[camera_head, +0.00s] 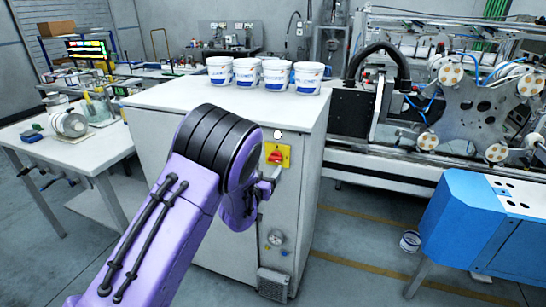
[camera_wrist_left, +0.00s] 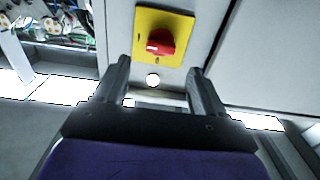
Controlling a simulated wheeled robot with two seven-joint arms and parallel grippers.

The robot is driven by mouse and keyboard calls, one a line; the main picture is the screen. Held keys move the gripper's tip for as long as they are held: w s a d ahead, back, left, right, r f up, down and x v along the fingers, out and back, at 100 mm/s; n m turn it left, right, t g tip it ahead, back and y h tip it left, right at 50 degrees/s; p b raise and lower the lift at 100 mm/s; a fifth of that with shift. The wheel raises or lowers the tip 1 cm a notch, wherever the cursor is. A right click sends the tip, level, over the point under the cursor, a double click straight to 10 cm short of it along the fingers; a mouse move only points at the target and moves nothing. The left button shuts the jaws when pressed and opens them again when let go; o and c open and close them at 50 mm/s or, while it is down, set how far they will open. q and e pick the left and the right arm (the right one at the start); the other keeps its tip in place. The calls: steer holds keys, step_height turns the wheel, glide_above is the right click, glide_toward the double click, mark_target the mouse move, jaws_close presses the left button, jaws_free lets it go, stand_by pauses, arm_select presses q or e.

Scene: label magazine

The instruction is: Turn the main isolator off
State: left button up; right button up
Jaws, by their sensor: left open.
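The main isolator is a red rotary knob on a yellow plate (camera_head: 285,154), on the front of a pale grey cabinet (camera_head: 310,180). In the left wrist view the red knob (camera_wrist_left: 160,42) shows beyond the fingertips, with a white mark at its left side. My left gripper (camera_head: 267,181) is just in front of the plate, partly hidden by my purple wrist. In the left wrist view its two dark fingers (camera_wrist_left: 158,75) are apart, with nothing between them. The knob looks clear of both fingers. My right gripper is not in view.
Several white tubs (camera_head: 275,75) stand on the cabinet top. A gauge (camera_head: 276,238) and a vent box (camera_head: 273,283) sit lower on the cabinet front. A white table (camera_head: 60,150) is at the left.

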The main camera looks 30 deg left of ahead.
mark_target(273, 161)
arm_select(q)
steer(key=p+x, duration=0.1)
steer(key=x, duration=0.5)
steer(key=shift+w+a, duration=0.1)
steer(key=shift+w, duration=0.05)
steer(key=c, duration=1.1)
steer(key=shift+o, duration=0.2)
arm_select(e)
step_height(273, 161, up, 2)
arm_select(q)
steer(key=shift+n, duration=0.3)
steer(key=n, duration=0.4)
steer(key=shift+a+f+b, duration=0.1)
steer(key=shift+b, duration=0.25)
steer(key=n+b, duration=0.1)
steer(key=n, duration=0.3)
steer(key=shift+a+f+n, duration=0.1)
steer(key=shift+n, duration=0.3)
steer(key=n+b, duration=0.2)
steer(key=n, duration=0.2)
steer(key=shift+f+n, duration=0.1)
steer(key=shift+n, duration=0.2)
steer(key=shift+n+b, duration=0.95)
steer(key=shift+n, duration=1.05)
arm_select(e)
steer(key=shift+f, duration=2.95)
